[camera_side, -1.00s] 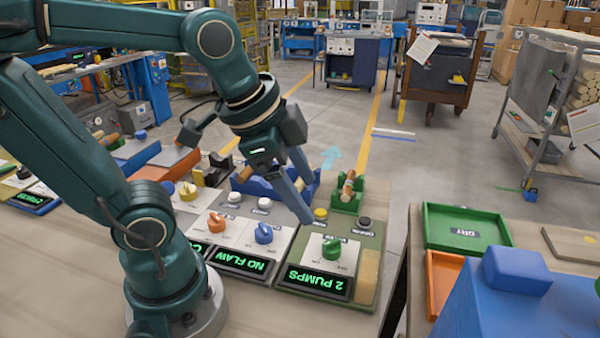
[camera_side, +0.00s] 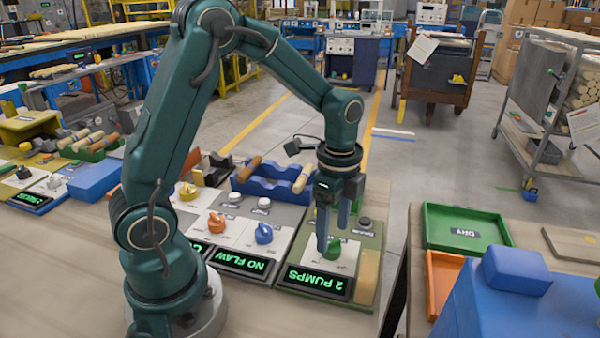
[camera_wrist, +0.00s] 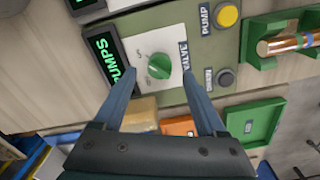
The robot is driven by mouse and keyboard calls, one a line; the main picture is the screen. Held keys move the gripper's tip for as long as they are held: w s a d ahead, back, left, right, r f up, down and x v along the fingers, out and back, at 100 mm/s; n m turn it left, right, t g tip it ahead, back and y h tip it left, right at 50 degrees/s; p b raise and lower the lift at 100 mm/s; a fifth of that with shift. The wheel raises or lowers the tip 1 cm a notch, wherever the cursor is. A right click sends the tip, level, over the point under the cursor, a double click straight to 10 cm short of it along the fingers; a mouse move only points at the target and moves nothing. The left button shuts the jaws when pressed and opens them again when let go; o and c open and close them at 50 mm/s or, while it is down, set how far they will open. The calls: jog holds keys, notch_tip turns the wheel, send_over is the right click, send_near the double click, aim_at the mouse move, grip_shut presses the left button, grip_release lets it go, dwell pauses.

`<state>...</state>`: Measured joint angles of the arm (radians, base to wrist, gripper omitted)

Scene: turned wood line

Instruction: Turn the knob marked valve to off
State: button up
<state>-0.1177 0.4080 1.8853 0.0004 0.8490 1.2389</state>
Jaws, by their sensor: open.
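The knob marked valve is a green knob (camera_wrist: 159,66) on a white plate (camera_wrist: 152,40) of a green panel. The word VALVE is printed along one edge of the plate in the wrist view. In the side view the green knob (camera_side: 332,249) sits above the display reading 2 PUMPS (camera_side: 317,282). My gripper (camera_side: 332,240) points down over this panel, with its fingertips close to the knob. In the wrist view the open fingers (camera_wrist: 158,75) stand one on each side of the knob, apart from it. I cannot tell which mark the knob points to.
A yellow pump button (camera_wrist: 228,16) and a dark button (camera_wrist: 225,77) share the panel. A green stand (camera_wrist: 255,45) holding a wood-and-copper piece is beside it. Orange (camera_side: 217,221) and blue (camera_side: 264,233) knobs stand to the left. A green tray (camera_side: 468,228) is right.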

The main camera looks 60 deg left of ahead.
aim_at(333, 241)
jog(key=shift+f, duration=1.6)
grip_shut()
jog(key=shift+n, duration=0.3)
jog(key=n, duration=0.3)
jog(key=shift+n, duration=0.4)
jog(key=n, duration=0.4)
jog(key=shift+n, duration=0.3)
jog(key=n, duration=0.8)
jog(key=shift+n, duration=0.6)
